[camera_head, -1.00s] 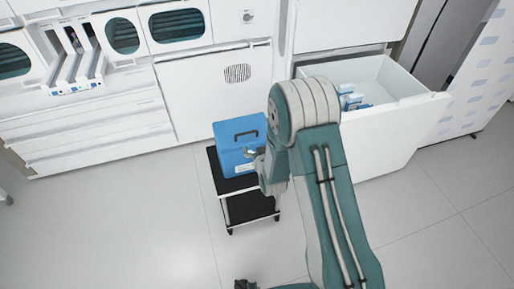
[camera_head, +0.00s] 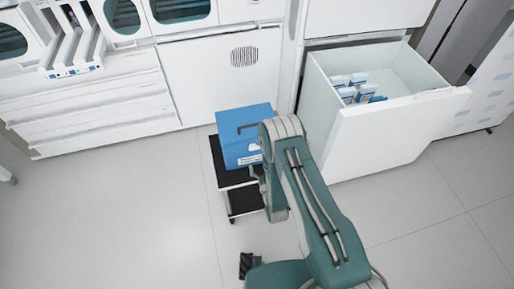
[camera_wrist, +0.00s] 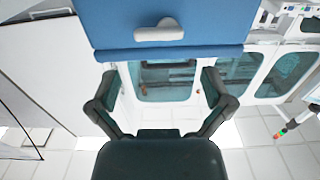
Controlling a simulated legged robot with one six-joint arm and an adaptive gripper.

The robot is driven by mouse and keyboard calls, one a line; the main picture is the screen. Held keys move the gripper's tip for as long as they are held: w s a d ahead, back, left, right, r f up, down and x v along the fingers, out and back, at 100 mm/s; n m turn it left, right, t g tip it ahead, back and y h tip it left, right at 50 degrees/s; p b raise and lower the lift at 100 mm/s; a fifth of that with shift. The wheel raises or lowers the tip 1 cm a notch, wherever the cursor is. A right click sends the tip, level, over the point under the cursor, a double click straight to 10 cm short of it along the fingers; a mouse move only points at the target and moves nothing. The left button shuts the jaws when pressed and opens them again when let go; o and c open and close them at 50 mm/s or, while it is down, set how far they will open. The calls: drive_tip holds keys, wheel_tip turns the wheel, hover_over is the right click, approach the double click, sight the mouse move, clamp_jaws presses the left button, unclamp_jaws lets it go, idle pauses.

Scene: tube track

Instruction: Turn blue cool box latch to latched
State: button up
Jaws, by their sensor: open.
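The blue cool box (camera_head: 232,134) stands on the black cart, partly hidden behind my arm in the head view. In the head view the gripper is by the box's lower right, mostly hidden by the arm.
The cart (camera_head: 243,200) has two black shelves. White cabinets (camera_head: 115,100) line the wall behind. An open white drawer (camera_head: 400,115) with small blue-and-white packs juts out at right. The floor (camera_head: 130,220) left of the cart is clear.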

sight(257, 149)
drive_tip(key=x, duration=0.7)
drive_tip(key=shift+w, duration=0.3)
drive_tip(key=c, duration=0.8)
